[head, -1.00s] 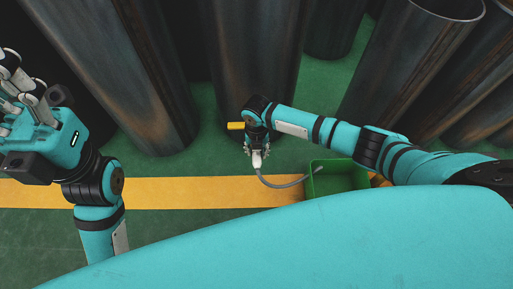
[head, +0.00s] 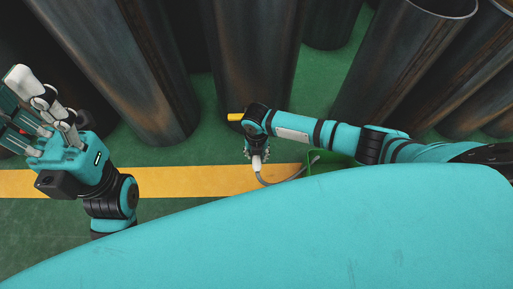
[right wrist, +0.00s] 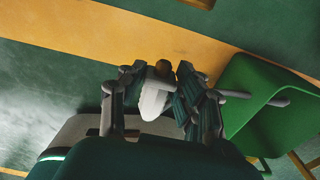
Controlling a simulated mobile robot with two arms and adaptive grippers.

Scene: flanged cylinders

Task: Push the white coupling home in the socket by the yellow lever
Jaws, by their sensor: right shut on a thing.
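The white coupling (head: 257,162) is in the grasp of my right gripper (head: 256,155), with a grey hose running from it to the right. In the right wrist view the coupling (right wrist: 157,92) sits between the closed fingers (right wrist: 160,100). The yellow lever (head: 235,117) sticks out to the left, by the base of the middle dark cylinder and just past my right wrist. The socket cannot be made out; my right arm covers the area beside the lever. My left gripper (head: 38,112) is at the far left, fingers spread, with nothing visible in it.
Large dark metal cylinders (head: 255,55) stand behind. A yellow floor stripe (head: 190,181) crosses the green floor, clear between my arms.

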